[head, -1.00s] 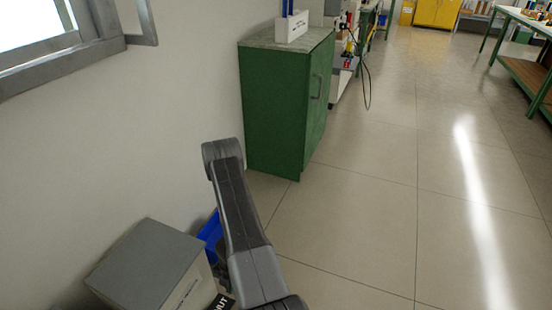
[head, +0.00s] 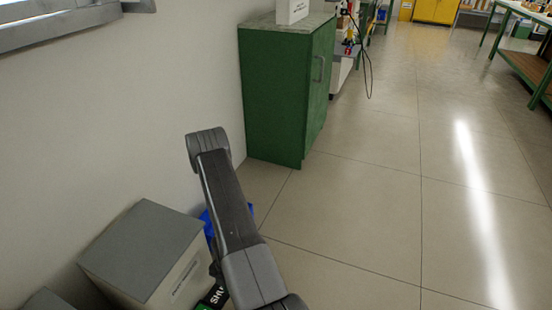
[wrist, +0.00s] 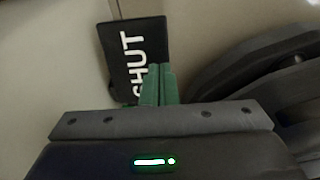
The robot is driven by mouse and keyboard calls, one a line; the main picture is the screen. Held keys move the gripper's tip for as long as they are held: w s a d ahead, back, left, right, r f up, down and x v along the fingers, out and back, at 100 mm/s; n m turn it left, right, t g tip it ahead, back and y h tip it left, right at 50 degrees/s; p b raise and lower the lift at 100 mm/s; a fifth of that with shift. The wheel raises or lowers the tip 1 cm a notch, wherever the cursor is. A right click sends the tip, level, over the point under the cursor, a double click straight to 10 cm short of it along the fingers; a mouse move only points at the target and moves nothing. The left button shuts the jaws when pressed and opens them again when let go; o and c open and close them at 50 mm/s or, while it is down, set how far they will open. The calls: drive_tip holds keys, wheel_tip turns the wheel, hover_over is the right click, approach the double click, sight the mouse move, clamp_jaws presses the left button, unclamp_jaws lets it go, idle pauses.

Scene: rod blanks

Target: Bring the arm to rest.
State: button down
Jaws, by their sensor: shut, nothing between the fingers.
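My gripper (wrist: 158,85) shows in the wrist view with its two green fingers together and nothing between them. A black plate (wrist: 137,50) with white letters reading SHUT is just beyond the fingertips in that view. I cannot tell what the plate is fixed to. In the head view part of the same lettering shows at the bottom edge (head: 213,296), beside my arm. My arm is folded, with its grey and black links rising from the bottom of the head view. The gripper's fingers are mostly hidden there.
A grey-topped box (head: 145,245) stands left of my arm by the wall, with another grey box (head: 45,301) nearer. A blue object (head: 207,222) is partly behind my arm. A green cabinet (head: 275,95) stands ahead. The floor (head: 370,220) to the right is clear.

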drive_tip(key=shift+s+a+r+b, duration=0.25)
drive_tip(key=shift+s+r+b, duration=0.45)
drive_tip(key=shift+r, duration=0.3)
drive_tip(key=shift+r+p, duration=0.35)
drive_tip(key=shift+r, duration=0.1)
